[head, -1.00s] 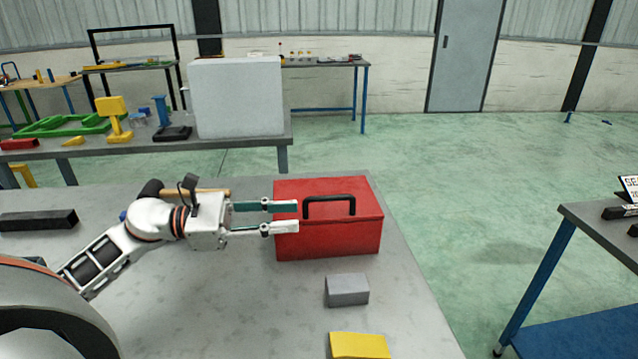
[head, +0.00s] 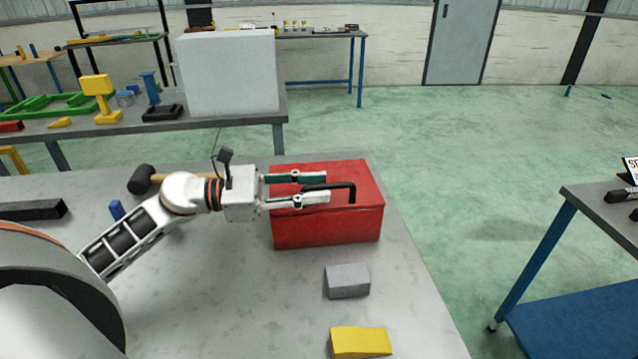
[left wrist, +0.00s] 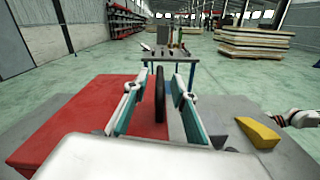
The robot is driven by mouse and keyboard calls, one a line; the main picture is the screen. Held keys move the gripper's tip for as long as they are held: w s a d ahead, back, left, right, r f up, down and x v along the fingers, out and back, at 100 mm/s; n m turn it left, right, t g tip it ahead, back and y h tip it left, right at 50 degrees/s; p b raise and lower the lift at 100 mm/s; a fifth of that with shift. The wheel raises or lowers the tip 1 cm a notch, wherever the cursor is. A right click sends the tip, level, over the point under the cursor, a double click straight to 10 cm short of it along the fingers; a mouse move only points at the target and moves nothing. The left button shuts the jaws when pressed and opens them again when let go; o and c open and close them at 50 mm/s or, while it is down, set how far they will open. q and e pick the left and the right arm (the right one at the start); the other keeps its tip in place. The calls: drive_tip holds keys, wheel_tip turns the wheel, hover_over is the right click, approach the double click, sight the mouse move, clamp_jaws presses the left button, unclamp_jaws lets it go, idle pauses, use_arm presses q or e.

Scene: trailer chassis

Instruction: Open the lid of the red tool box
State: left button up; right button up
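The red tool box (head: 330,222) stands on the grey table with its lid down and a black handle (head: 346,187) upright on top. My left gripper (head: 327,188) is open above the lid, pointing right, with its two fingers on either side of the handle's near end in the head view. In the left wrist view the handle (left wrist: 160,97) stands between the open fingers (left wrist: 156,98), with a gap on both sides. The red lid (left wrist: 90,115) lies below and to the left there. My right gripper does not show in the head view.
A grey block (head: 347,282) and a yellow block (head: 361,342) lie on the table in front of the box. A black-headed mallet (head: 142,180) lies behind my left arm. A dark bar (head: 32,210) lies at the left. A blue-legged table (head: 545,255) stands apart at the right.

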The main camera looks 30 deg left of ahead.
use_arm(q)
drive_tip(key=shift+w+d, duration=0.4)
drive_tip(key=shift+d, duration=0.15)
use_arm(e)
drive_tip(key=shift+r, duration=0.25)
use_arm(q)
clamp_jaws()
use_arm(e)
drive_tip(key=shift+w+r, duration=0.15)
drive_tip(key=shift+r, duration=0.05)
